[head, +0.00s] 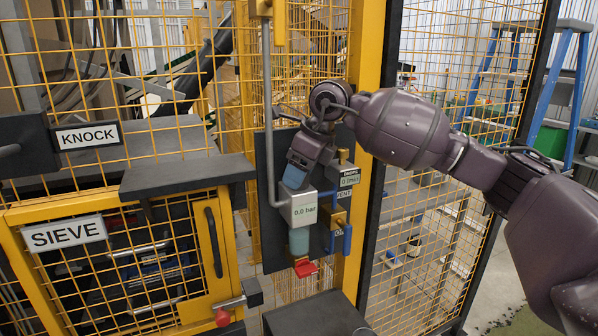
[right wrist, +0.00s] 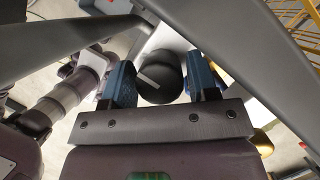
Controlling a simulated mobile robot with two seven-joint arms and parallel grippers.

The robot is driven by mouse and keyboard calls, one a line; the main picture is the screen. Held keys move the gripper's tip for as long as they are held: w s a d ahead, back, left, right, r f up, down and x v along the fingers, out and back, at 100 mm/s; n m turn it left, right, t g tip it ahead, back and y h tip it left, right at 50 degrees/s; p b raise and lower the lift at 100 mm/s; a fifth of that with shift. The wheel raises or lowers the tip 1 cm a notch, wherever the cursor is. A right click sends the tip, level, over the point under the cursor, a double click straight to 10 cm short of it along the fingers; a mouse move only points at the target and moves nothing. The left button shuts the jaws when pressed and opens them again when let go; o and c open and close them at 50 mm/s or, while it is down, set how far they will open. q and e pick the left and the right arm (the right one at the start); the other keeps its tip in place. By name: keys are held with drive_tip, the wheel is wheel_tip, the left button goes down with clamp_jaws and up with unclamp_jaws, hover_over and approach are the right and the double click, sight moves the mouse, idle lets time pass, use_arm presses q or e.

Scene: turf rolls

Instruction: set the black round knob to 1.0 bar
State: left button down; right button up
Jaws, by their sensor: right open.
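The black round knob (right wrist: 160,77) shows in the right wrist view, with a white pointer line on its top. My right gripper (right wrist: 161,84) is open, with one blue finger on each side of the knob. A narrow gap shows on both sides, so contact cannot be told. In the head view my right gripper (head: 295,178) points down above the pale regulator block, and hides the knob. The display (head: 303,211) on that block reads 0.0 bar. My left gripper is not in view.
A bent grey pipe (head: 268,120) runs down beside the block. A red tab (head: 305,269) is below. Yellow mesh fencing (head: 130,80) and a dark shelf (head: 188,176) lie left.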

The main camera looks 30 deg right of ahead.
drive_tip(key=c, duration=0.7)
drive_tip(key=shift+o, duration=0.2)
